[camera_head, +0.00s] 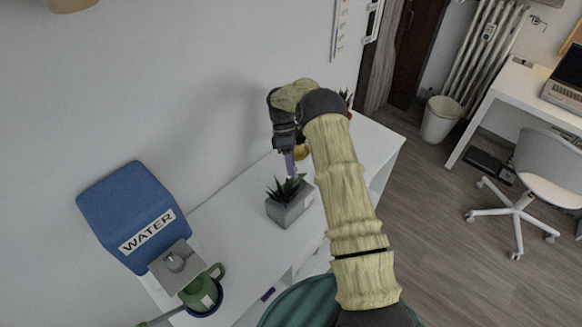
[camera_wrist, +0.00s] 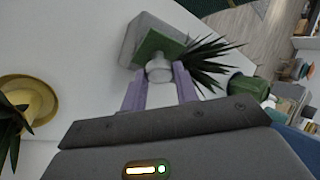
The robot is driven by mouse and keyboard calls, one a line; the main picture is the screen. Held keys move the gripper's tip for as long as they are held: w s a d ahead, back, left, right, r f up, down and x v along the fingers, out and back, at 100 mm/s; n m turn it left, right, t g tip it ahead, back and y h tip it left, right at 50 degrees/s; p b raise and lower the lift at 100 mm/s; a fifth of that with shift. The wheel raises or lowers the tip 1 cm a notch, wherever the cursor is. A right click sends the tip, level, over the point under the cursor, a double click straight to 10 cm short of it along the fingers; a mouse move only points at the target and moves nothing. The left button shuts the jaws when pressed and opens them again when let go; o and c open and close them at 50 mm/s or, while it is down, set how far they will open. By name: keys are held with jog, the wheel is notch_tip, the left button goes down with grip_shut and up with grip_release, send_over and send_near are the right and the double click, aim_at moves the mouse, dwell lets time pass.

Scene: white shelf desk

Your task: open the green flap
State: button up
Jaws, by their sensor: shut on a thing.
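The green flap (camera_wrist: 158,46) shows in the wrist view as a small green square panel with a round pale knob (camera_wrist: 159,70) on its near side. In the head view, my gripper (camera_head: 290,163) points down just above the grey planter (camera_head: 290,208). I cannot make out the flap there.
The planter's spiky plant (camera_wrist: 205,60) is close to my right finger. A yellow pot (camera_wrist: 40,97) with a plant stands to the left in the wrist view.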

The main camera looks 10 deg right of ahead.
jog(key=shift+w+f+g, duration=0.1)
jog(key=shift+f+g, duration=0.05)
jog(key=shift+g, duration=0.25)
jog(key=shift+a+h, duration=0.2)
jog(key=shift+h, duration=0.1)
jog(key=o, duration=1)
jog(key=shift+w+d+r, duration=0.1)
jog(key=shift+r, duration=0.1)
